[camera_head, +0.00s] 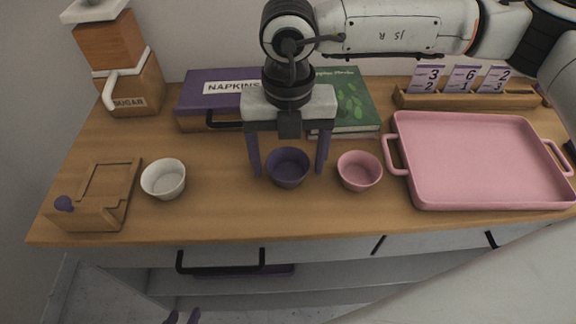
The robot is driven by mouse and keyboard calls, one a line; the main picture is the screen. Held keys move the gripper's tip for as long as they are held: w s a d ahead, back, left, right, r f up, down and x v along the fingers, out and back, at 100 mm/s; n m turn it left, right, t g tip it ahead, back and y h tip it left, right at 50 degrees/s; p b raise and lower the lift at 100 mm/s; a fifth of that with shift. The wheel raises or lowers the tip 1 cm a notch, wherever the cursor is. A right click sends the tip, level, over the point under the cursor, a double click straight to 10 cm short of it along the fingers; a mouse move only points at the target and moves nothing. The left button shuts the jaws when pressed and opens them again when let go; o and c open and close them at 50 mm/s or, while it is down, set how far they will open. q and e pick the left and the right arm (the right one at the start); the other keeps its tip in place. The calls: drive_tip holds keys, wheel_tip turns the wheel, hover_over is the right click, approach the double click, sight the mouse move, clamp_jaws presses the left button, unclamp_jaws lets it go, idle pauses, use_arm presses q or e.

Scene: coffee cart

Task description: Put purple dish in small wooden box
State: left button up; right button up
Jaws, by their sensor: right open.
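The purple dish (288,168) is a small round bowl standing upright on the wooden cart top. My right gripper (288,173) points down over it, open, with one purple finger on each side of the dish and small gaps visible. The small wooden box (88,206) is at the left end of the cart top, with a recessed top panel and a purple knob at its front left corner. Whether it is open is unclear. Only the purple fingertips of my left gripper (182,317) show at the bottom edge, below the cart; its opening is unclear.
A white bowl (163,179) stands between box and dish, and a pink bowl (359,171) right of the dish. A pink tray (484,202) fills the right. Behind are a sugar dispenser (128,88), purple napkin box (205,97), green book (352,103) and number-card stand (468,99).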

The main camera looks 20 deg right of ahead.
drive_tip(key=shift+f, duration=0.15)
drive_tip(key=c, duration=0.9)
drive_tip(key=shift+c, duration=0.7)
